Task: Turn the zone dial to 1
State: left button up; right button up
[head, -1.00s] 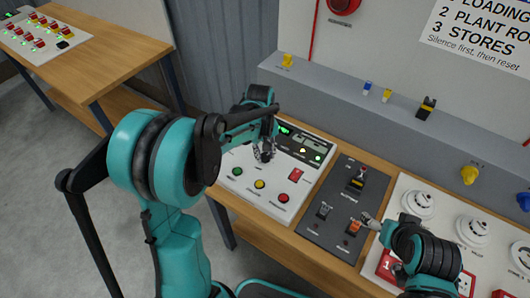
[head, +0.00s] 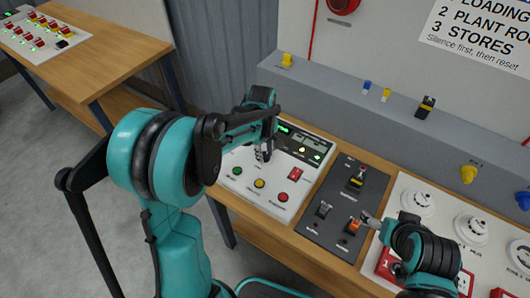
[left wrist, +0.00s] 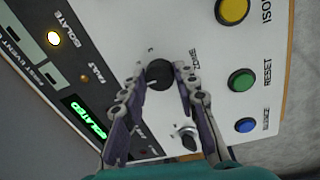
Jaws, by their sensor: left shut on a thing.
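The zone dial (left wrist: 159,74) is a round dark knob on the white control panel (left wrist: 215,60), with lettering beside it. My left gripper (left wrist: 158,83) has its two fingers on either side of the dial and is shut on it. The number it points to is not readable. In the head view my left gripper (head: 264,151) is low over the control panel (head: 249,199), and the dial is hidden behind it. My right gripper (head: 369,219) is by an orange switch on the dark panel; its jaw opening is unclear.
Green (left wrist: 241,80), yellow (left wrist: 233,10) and blue (left wrist: 245,125) buttons sit near the dial. A small key switch (left wrist: 187,137) is close to one finger. A lit green display (left wrist: 84,116) is on the panel. The dark switch panel (head: 341,206) lies to the right.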

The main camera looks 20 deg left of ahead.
pick_arm(q)
jog(key=o, duration=1.2)
jog(key=shift+c, duration=0.2)
jog(key=shift+r, duration=0.1)
notch_tip(320, 180, up, 12)
jog(key=shift+s+a, duration=0.15)
jog(key=shift+s, duration=0.2)
jog(key=s+d+f+m+t, duration=0.1)
jog(key=s+f+m+t, duration=0.1)
jog(key=s+m, duration=0.4)
jog(key=s+d+f+m+t+b, duration=0.1)
jog(key=s+f+m+t, duration=0.1)
jog(key=s+m+t, duration=0.2)
jog(key=s+m, duration=0.3)
jog(key=s, duration=0.3)
jog(key=shift+s+d+t, duration=0.25)
jog(key=shift+d+t, duration=0.05)
